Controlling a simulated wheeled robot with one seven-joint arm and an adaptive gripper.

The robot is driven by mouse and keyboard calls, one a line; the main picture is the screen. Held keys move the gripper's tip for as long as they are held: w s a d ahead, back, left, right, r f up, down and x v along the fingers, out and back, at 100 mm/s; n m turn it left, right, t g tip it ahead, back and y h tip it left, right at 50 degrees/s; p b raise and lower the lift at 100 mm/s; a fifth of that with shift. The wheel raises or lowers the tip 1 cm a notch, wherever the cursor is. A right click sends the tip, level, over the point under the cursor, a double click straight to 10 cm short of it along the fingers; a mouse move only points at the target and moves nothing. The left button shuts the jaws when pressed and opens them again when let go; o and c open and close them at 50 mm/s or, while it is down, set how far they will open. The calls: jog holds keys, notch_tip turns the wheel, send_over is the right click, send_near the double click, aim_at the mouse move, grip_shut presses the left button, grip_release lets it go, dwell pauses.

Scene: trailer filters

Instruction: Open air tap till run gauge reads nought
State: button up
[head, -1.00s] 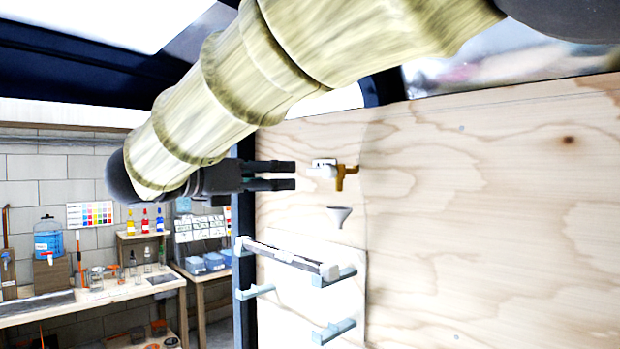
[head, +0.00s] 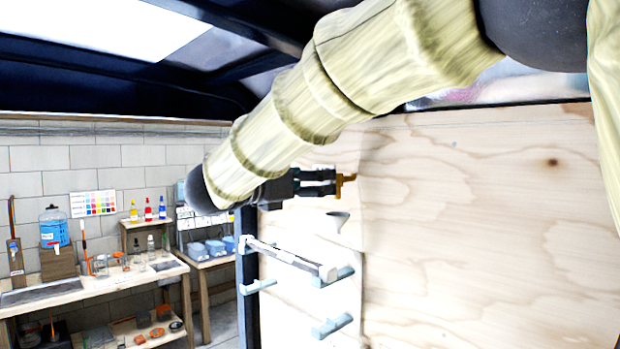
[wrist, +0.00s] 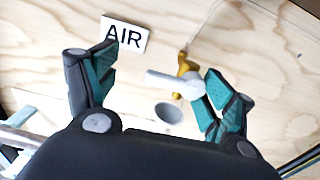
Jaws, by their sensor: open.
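The air tap shows in the wrist view as a brass body (wrist: 184,66) with a pale lever handle (wrist: 172,84) on the plywood wall. A white AIR label (wrist: 125,34) is fixed beside it. My gripper (wrist: 158,88) is open, with the handle between its two teal-padded fingers, nearer the right finger; I cannot tell whether they touch. In the head view my gripper (head: 335,182) is at the tap, and only some brass (head: 348,178) shows past the fingertips. I cannot make out the run gauge in either view.
A grey funnel (head: 338,218) is on the wall below the tap. A workbench (head: 95,296) with bottles and jars stands at the left. The plywood (head: 480,220) right of the tap is clear.

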jog(key=s, duration=0.1)
jog(key=s+r, duration=0.1)
jog(key=s, duration=0.2)
jog(key=shift+d+r, duration=0.1)
jog(key=shift+r, duration=0.3)
jog(key=shift+c, duration=0.8)
jog(key=shift+w+f, duration=0.15)
jog(key=shift+w, duration=0.15)
jog(key=c, duration=0.3)
jog(key=shift+w+a+f, duration=0.1)
jog(key=shift+w+f, duration=0.15)
jog(key=shift+w, duration=0.2)
jog(key=shift+w+a+f, duration=0.1)
jog(key=shift+w+f, duration=0.1)
jog(key=shift+w, duration=0.2)
jog(key=c, duration=0.5)
jog(key=shift+s+r, duration=0.15)
jog(key=shift+s, duration=0.2)
jog(key=shift+c, duration=0.7)
jog(key=shift+d, duration=0.1)
